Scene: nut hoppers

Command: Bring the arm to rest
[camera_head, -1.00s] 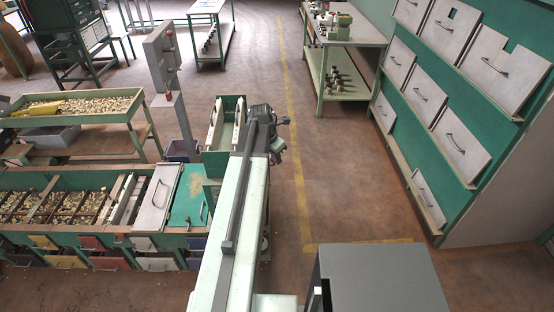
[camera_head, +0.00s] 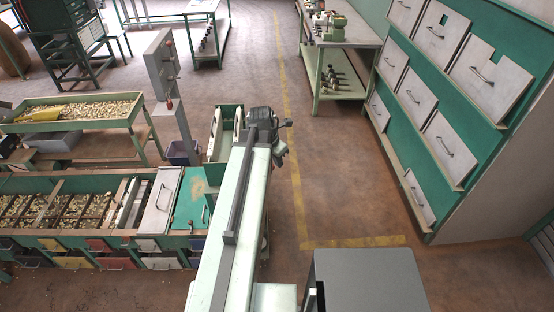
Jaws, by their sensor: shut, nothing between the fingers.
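My gripper (camera_head: 284,124) shows small and dark at the far end of my pale green arm, which reaches forward up the middle of the view. It is shut with nothing between the fingers. The gripper is above the floor, just right of a green bin with white inner panels (camera_head: 224,131). The fine shape of the fingertips is too small to make out.
Left stand a green hopper bench (camera_head: 188,205) with nut compartments and coloured drawers, a tray table of nuts (camera_head: 136,112) and a grey control post (camera_head: 162,62). Right is a green rack with grey panels (camera_head: 459,107). A workbench (camera_head: 362,38) stands behind. Floor between is open.

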